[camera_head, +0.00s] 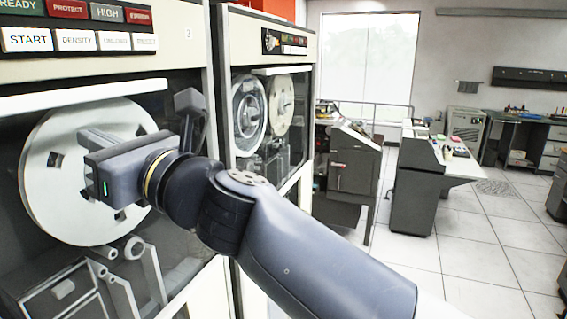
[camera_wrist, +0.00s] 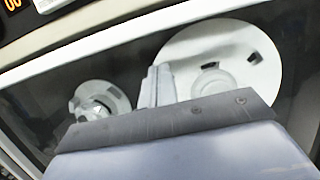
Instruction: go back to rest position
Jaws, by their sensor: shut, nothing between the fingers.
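My gripper (camera_head: 97,138) is at the left of the head view, in front of a large pale tape reel (camera_head: 50,185) on the nearest tape cabinet (camera_head: 100,70). Its fingers are shut and hold nothing. In the wrist view the gripper (camera_wrist: 158,84) shows as two pale fingers side by side, past the grey gripper body. Behind them are a large white reel (camera_wrist: 250,50) and a smaller hub (camera_wrist: 95,100). I cannot tell whether the fingers touch the reel or the cabinet front. My arm reaches in from the lower right of the head view.
A button panel (camera_head: 80,40) with START and DENSITY keys is above the reel. A second tape cabinet (camera_head: 268,100) stands to the right. Beyond it are a card machine (camera_head: 350,165) and a console (camera_head: 420,190). Tiled floor (camera_head: 490,240) is clear at the right.

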